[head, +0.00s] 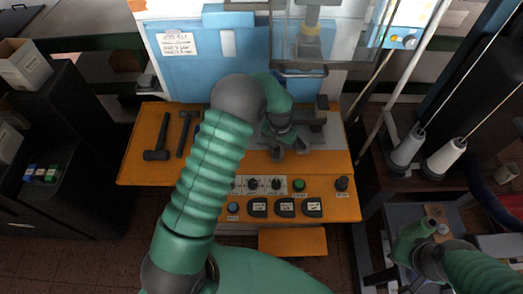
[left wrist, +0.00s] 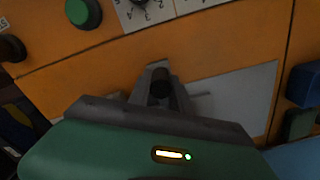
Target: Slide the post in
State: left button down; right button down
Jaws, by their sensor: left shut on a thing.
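My left gripper (head: 290,151) is over the right part of the orange machine table, in front of a grey fixture (head: 318,118). In the left wrist view my left gripper (left wrist: 158,88) is shut on a short dark round post (left wrist: 160,80), seen nearly end-on between the grey fingers. A pale grey plate (left wrist: 245,92) lies beside and behind it on the orange surface. The post's lower end is hidden, so I cannot tell whether it touches anything. My right gripper (head: 408,246) is off to the lower right, away from the table; its fingers are not clear.
The orange table (head: 135,170) carries two dark hammers (head: 160,138) at the left. A front panel has knobs and a green button (head: 298,185). A clear guard (head: 325,35) hangs above the back. White thread cones (head: 445,157) stand at the right.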

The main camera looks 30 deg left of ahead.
pick_arm(q)
jog(key=w+d, duration=0.2)
jog(key=d, duration=0.1)
jog(key=w+d, duration=0.1)
jog(key=d, duration=0.1)
jog(key=shift+f+b, duration=0.1)
jog(key=shift+b, duration=0.3)
jog(key=shift+w+d, duration=0.6)
jog(key=shift+d, duration=0.25)
jog(key=shift+w+d, duration=0.25)
jog(key=shift+d, duration=0.15)
jog(key=c, duration=1.4)
grip_release()
jog(key=shift+o, duration=1.1)
jog(key=shift+w+d, duration=0.1)
